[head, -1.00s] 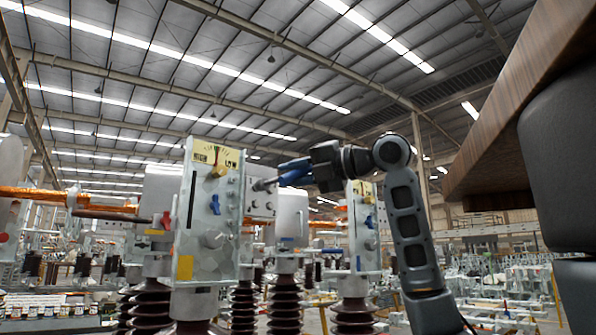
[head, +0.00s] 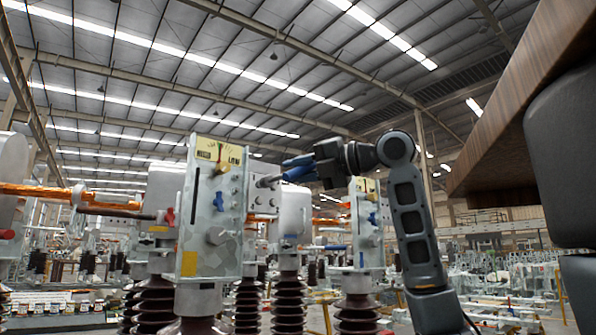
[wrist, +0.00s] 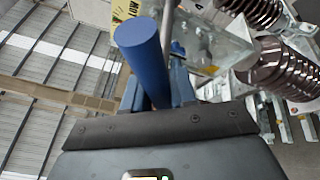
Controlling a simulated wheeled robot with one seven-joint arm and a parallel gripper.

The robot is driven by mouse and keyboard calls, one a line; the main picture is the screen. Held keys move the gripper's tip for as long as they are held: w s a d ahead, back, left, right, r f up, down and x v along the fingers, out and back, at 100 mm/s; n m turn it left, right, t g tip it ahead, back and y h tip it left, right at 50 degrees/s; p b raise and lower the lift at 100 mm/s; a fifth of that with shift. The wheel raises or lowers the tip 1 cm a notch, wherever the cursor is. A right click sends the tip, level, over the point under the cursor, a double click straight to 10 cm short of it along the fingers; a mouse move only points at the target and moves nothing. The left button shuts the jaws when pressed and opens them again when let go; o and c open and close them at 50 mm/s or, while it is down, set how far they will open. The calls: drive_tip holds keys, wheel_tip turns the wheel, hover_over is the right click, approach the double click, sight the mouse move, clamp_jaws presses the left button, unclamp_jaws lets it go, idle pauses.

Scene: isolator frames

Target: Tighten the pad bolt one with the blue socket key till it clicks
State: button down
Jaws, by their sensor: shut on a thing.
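My gripper (head: 303,172) is at the upper middle of the head view, shut on the blue socket key. The blue socket key (wrist: 142,55) shows in the wrist view as a thick blue handle between the jaws. In the head view the key's grey shaft (head: 268,181) points left to a pale plate with bolts (head: 263,200) on the right side of the front isolator cabinet. The tip is close to the plate's upper part; I cannot tell whether it sits on a bolt. Which bolt is pad bolt one cannot be told.
The front isolator cabinet (head: 211,215) carries a yellow HIGH/LOW dial (head: 219,154) and a blue handle (head: 219,201). A second cabinet (head: 366,225) stands behind to the right. An orange bar (head: 40,191) runs at left. A wooden overhang (head: 510,110) is at upper right.

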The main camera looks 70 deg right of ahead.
drive_tip(key=shift+w+d, duration=0.6)
drive_tip(key=shift+w, duration=0.35)
idle(0.6)
drive_tip(key=m+t+b, duration=0.1)
drive_tip(key=m, duration=0.3)
drive_tip(key=shift+t+b, duration=0.3)
drive_tip(key=shift+t, duration=0.1)
drive_tip(key=m+h, duration=0.3)
drive_tip(key=m, duration=0.3)
drive_tip(key=r+m+h, duration=0.1)
drive_tip(key=m+h, duration=0.2)
drive_tip(key=m, duration=0.4)
drive_tip(key=m+h+p, duration=0.1)
drive_tip(key=m+h, duration=0.3)
drive_tip(key=m, duration=0.3)
drive_tip(key=shift+s+d+r, duration=0.15)
drive_tip(key=shift+d+r, duration=0.15)
drive_tip(key=shift+r, duration=0.05)
drive_tip(key=shift+f+m, duration=0.1)
drive_tip(key=shift+m, duration=0.2)
